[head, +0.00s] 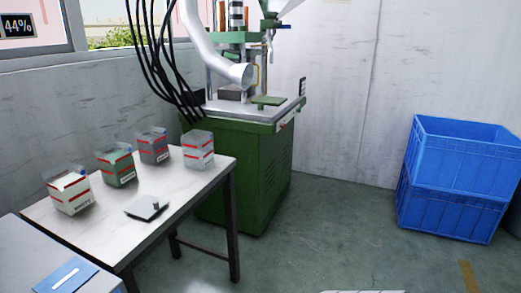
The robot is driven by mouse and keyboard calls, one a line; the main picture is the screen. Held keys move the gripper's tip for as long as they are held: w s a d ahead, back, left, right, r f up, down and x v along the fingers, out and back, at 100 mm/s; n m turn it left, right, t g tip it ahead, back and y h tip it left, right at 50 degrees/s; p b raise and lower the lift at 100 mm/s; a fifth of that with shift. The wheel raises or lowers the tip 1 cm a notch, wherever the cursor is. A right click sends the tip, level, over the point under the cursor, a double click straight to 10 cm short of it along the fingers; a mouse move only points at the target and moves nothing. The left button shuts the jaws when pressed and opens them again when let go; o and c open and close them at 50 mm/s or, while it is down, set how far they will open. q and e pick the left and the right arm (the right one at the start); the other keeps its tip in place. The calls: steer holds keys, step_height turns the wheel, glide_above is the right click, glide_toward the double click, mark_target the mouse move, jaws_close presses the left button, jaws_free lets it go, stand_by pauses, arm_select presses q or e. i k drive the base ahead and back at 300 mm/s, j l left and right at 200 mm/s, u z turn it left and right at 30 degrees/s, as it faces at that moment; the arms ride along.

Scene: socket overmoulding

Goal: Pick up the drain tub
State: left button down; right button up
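Several clear tubs with red bands stand on the white table. The front left tub (69,192) holds pale material and its label seems to read WHITE. A tub with green contents (117,165) stands behind it. A tub with grey contents (153,146) is farther back. A tub with pale contents (198,151) stands at the table's back right corner. The labels on these three are too small to read, so I cannot tell which is the drain tub. Neither of my grippers is in view.
A green moulding machine (240,170) stands behind the table (185,190), with black cables and a grey duct above. A dark flat plate (147,207) lies on the table. Stacked blue crates (450,205) stand at right. The floor between is clear.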

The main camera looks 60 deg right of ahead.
mark_target(197, 145)
steer(key=l+z, duration=0.2)
steer(key=z, duration=0.25)
steer(key=l+z, duration=0.25)
steer(key=z, duration=0.15)
steer(key=l+z, duration=0.2)
steer(key=z, duration=0.25)
steer(key=i+j+z, duration=0.15)
steer(key=i+z, duration=0.2)
steer(key=i, duration=0.15)
steer(key=i+j+z, duration=0.2)
steer(key=i+z, duration=0.2)
steer(key=i+j, duration=0.05)
